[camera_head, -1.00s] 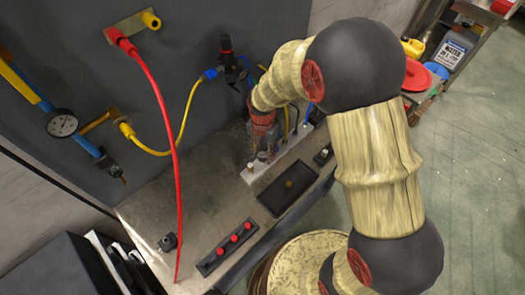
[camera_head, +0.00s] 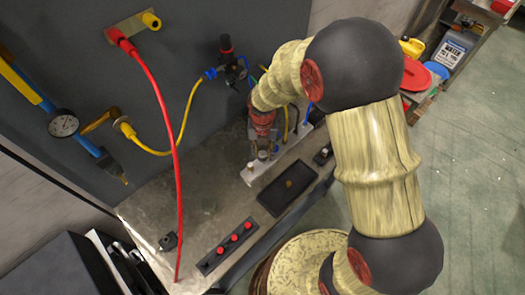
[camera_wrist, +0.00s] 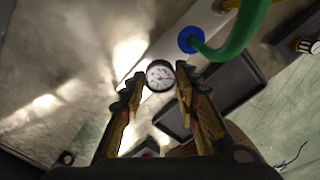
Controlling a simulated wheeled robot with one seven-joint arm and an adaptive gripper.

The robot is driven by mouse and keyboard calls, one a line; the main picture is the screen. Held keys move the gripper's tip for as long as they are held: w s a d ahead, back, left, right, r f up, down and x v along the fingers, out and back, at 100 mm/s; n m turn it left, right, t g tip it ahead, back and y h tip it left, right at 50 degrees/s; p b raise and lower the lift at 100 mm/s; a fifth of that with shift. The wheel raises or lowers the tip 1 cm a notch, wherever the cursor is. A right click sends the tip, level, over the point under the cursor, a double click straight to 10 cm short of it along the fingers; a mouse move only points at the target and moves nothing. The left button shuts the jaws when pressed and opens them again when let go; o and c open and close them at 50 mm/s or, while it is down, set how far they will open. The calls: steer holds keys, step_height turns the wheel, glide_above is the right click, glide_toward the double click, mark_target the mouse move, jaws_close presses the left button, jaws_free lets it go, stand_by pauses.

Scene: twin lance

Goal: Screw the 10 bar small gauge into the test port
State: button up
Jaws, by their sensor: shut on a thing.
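A small round gauge (camera_wrist: 160,75) with a white dial, dark rim and red needle sits between the fingertips of my gripper (camera_wrist: 155,82) in the wrist view. My gripper is shut on it, with the dial facing the camera. The range on the dial is too small to read. In the head view my gripper (camera_head: 262,150) is over the pale metal bar (camera_head: 248,175) at the back of the bench. The bar also shows in the wrist view (camera_wrist: 188,48), beside and below the gauge. I cannot make out the test port or whether the gauge touches it.
A black tray (camera_head: 272,200) with a small brass-coloured piece lies in front of the bar. A green hose with a blue collar (camera_wrist: 188,40) rises near the gauge. A red hose (camera_head: 165,110) hangs at left. A black strip with red buttons (camera_head: 210,261) sits at the front edge.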

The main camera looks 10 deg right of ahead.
jaws_close()
steer(key=m, duration=1.2)
steer(key=shift+m+p, duration=0.3)
steer(key=shift+p, duration=0.05)
steer(key=m, duration=1.2)
steer(key=shift+f+m, duration=0.1)
steer(key=shift+m, duration=0.2)
steer(key=o, duration=0.5)
jaws_free()
